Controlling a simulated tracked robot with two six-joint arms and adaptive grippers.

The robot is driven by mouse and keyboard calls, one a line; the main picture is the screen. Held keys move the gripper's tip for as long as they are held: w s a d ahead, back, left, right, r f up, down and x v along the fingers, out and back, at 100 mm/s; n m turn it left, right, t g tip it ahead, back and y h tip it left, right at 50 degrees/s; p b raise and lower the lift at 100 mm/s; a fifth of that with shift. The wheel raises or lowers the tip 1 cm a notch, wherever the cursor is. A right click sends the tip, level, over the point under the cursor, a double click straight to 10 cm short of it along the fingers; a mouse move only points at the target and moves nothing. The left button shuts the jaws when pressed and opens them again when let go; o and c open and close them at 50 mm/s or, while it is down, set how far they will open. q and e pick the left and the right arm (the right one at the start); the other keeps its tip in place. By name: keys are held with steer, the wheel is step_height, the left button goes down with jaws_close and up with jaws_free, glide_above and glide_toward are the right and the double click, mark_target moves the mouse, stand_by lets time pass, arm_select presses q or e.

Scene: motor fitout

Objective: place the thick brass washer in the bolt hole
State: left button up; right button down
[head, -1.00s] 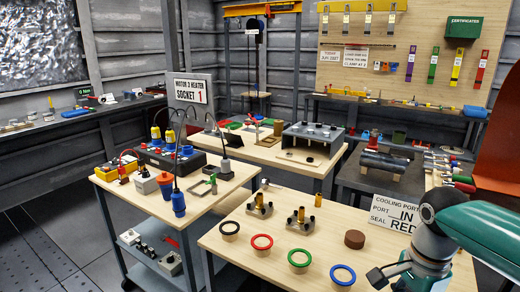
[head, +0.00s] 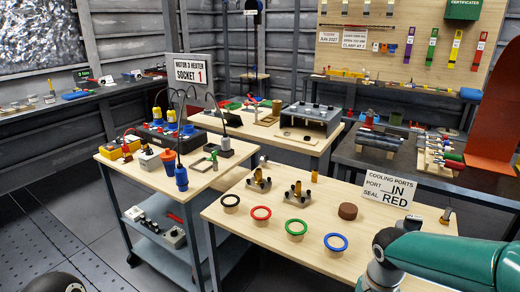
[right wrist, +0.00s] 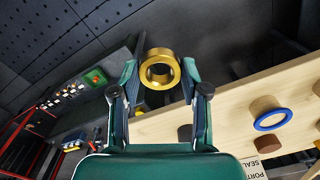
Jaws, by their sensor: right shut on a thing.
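The thick brass washer (right wrist: 160,53) is a wide gold ring in the right wrist view. My right gripper (right wrist: 159,68) has its two fingertips on either side of it, and it is held clear of the floor and table. In the head view only part of my right arm shows at the lower right; the gripper and washer are out of that picture. My left gripper is not in view. I cannot pick out the bolt hole for certain; a grey housing (head: 328,127) with dark openings stands on the back table.
The near wooden table (head: 262,236) carries a green ring (head: 296,222), a blue ring (head: 335,234), a red ring (head: 260,206), a brown disc (head: 347,211) and two brackets with brass uprights. A cooling-ports sign (head: 391,188) stands at its right. Dark floor is clear at left.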

steer(key=w+a+f+n, duration=0.4)
steer(key=f+n, duration=0.5)
steer(key=n, duration=0.2)
steer(key=shift+n, duration=0.3)
steer(key=shift+w+d, duration=0.1)
